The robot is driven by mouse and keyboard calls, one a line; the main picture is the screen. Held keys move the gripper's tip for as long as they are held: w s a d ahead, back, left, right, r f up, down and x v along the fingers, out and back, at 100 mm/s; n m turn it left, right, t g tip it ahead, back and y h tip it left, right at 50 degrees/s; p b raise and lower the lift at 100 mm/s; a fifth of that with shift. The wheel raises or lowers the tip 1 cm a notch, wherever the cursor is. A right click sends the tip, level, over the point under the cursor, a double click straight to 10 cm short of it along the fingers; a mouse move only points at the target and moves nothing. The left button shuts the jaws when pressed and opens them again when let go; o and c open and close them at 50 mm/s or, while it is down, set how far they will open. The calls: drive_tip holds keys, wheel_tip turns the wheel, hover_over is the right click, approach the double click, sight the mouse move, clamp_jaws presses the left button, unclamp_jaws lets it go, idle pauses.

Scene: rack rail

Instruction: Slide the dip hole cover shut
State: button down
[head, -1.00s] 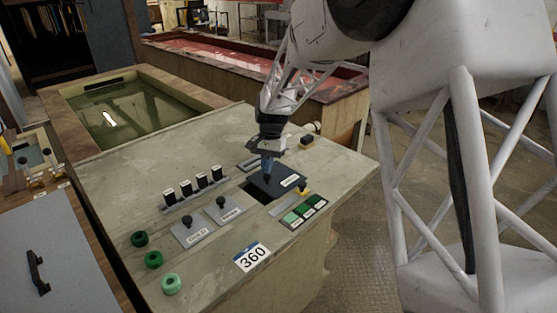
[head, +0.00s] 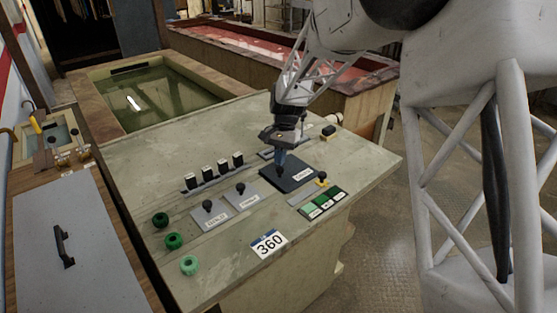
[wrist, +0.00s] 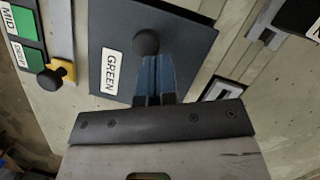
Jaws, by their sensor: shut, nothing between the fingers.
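The dip hole cover is a dark blue-grey plate labelled GREEN (head: 301,181), lying flat on the slanted bench top. It also fills the upper middle of the wrist view (wrist: 186,58). A round black knob (wrist: 146,42) stands on it. My gripper (head: 281,168) is shut and empty, with its blue fingertips down at the knob. In the wrist view the fingertips (wrist: 152,62) are right against or just beside the knob; I cannot tell if they touch. No dark opening shows beside the cover. My fingers hide part of the plate.
Two grey plates with black knobs (head: 210,212) (head: 243,194) lie left of the cover. Several black-and-white blocks (head: 213,173) stand behind them. Green swatches (head: 324,203) and a yellow slider with a black knob (head: 322,179) sit at right. Green rings (head: 175,241) lie at left.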

sight(280, 169)
drive_tip(key=w+r, duration=0.1)
drive_tip(key=w+d, duration=0.1)
drive_tip(key=w, duration=0.1)
drive_tip(key=shift+r, duration=0.4)
drive_tip(key=a+v, duration=0.1)
drive_tip(key=v, duration=0.7)
drive_tip(key=shift+d+r, duration=0.4)
drive_tip(key=shift+d, duration=0.05)
drive_tip(key=c, duration=1.5)
unclamp_jaws()
drive_tip(key=shift+s, duration=0.1)
drive_tip(key=shift+o, duration=1.4)
drive_tip(key=shift+s+a+f, duration=0.15)
drive_tip(key=shift+s+f, duration=0.05)
drive_tip(key=shift+s, duration=0.15)
drive_tip(key=o, duration=0.4)
drive_tip(key=s+f+n+t, duration=0.1)
drive_tip(key=s, duration=0.1)
drive_tip(key=s+f+n+t, duration=0.1)
drive_tip(key=s, duration=0.1)
drive_tip(key=s+a+f+n+t+h, duration=0.1)
drive_tip(key=s, duration=0.2)
drive_tip(key=shift+s+a+f+n, duration=0.1)
drive_tip(key=shift+f+n, duration=0.05)
drive_tip(key=shift+n, duration=0.15)
drive_tip(key=shift+f, duration=0.15)
drive_tip(key=shift+f, duration=3.75)
